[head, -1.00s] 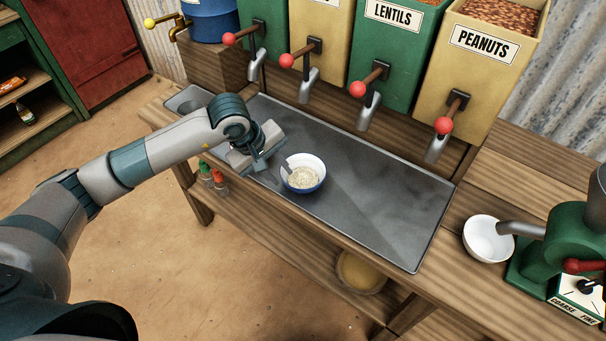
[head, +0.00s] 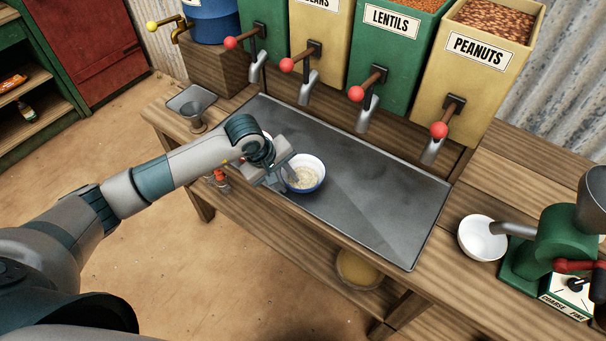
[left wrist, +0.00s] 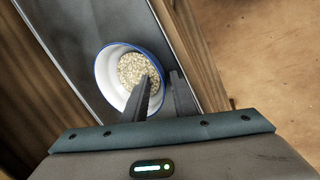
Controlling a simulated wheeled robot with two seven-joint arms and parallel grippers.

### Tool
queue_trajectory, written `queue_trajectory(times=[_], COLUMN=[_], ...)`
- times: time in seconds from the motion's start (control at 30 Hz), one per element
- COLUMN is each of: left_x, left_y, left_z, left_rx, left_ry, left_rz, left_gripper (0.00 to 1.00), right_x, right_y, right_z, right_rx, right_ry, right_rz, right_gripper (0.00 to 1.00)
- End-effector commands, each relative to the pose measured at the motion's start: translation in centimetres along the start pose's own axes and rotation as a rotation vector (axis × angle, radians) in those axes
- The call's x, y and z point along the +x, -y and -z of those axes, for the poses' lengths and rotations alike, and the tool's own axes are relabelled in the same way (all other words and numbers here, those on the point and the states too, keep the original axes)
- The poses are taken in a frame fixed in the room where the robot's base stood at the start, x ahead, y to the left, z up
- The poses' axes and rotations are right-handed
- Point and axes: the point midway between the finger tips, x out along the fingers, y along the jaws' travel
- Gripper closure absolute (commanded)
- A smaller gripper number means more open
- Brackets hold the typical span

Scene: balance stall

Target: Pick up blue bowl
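The blue bowl (head: 319,182), white inside and holding pale grain, stands upright on the grey metal tray (head: 375,205). My left gripper (head: 288,177) is at the bowl's left side. In the left wrist view the bowl (left wrist: 106,76) shows its blue rim. The left gripper (left wrist: 160,76) is open there, with one finger over the inside of the bowl and the other outside, the near rim between them. A gap shows between the fingers; whether either touches the bowl I cannot tell. My right gripper is not in view.
Dispensers with red-knobbed levers (head: 356,94) line the back of the tray. A white bowl (head: 470,250) stands under the spout of a green grinder (head: 540,240) at right. A metal funnel (head: 194,113) is at left. The tray right of the blue bowl is clear.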

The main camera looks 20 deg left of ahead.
Motion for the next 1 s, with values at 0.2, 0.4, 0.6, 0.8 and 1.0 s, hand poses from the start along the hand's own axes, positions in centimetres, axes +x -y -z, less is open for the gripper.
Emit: queue_trajectory(times=[0.2, 0.4, 0.6, 0.8, 1.0], left_x=[0.04, 0.02, 0.01, -0.01, -0.37], left_y=[0.03, 0.02, 0.03, 0.01, -0.18], left_z=[0.0, 0.0, 0.0, 0.02, 0.05], left_rx=[0.0, 0.0, 0.0, 0.0, 0.0], left_ry=[0.0, 0.0, 0.0, 0.0, -0.001], left_rz=[0.0, 0.0, 0.001, 0.0, -0.001], left_gripper=[0.75, 0.75, 1.0, 1.0, 1.0], right_x=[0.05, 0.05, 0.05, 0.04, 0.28], right_y=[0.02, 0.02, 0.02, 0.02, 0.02], right_z=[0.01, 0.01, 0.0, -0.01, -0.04], right_rx=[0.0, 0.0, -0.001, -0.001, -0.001], right_ry=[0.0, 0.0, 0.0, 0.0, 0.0], right_rz=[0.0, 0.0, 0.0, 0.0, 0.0], right_gripper=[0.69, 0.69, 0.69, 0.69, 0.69])
